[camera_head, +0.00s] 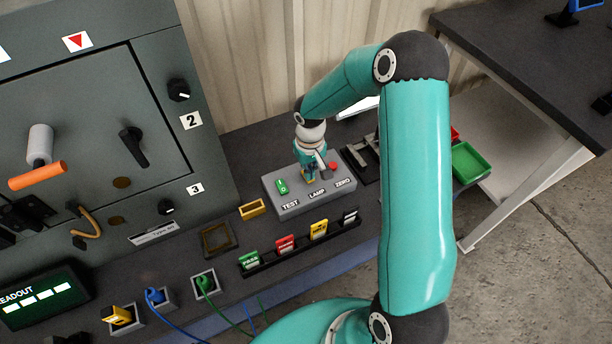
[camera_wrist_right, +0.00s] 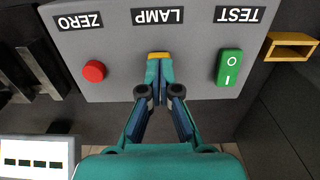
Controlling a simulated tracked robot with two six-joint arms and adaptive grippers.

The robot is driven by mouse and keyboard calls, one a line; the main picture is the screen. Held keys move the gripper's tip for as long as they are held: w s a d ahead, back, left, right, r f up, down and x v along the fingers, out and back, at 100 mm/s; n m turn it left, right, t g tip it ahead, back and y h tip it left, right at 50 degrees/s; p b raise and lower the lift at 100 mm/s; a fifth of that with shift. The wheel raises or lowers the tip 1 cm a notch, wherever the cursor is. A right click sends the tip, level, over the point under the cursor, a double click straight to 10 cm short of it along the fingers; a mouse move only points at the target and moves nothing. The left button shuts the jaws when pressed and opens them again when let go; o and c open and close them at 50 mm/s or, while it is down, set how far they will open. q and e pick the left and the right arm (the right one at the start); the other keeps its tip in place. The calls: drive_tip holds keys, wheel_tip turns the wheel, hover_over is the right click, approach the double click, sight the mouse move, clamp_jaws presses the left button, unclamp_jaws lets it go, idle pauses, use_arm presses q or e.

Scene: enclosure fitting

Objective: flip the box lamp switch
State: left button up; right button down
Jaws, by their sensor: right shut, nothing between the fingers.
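The grey switch box (camera_head: 271,188) stands on the bench and shows close up in the right wrist view (camera_wrist_right: 115,45). It carries TEST, LAMP and ZERO labels. A green rocker switch (camera_wrist_right: 230,68) sits by TEST and a red button (camera_wrist_right: 94,71) by ZERO. My right gripper (camera_head: 310,176) points down at the middle of the box. My left gripper is not in view.
A rack of coloured cards (camera_head: 285,243) lies in front of the box, with a small yellow holder (camera_head: 252,209) to its left. The large grey cabinet (camera_head: 92,112) stands at left. A green tray (camera_head: 472,163) is at right.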

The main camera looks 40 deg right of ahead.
drive_tip(key=shift+f, duration=0.25)
drive_tip(key=shift+r+p, duration=1.95)
drive_tip(key=shift+r, duration=1.6)
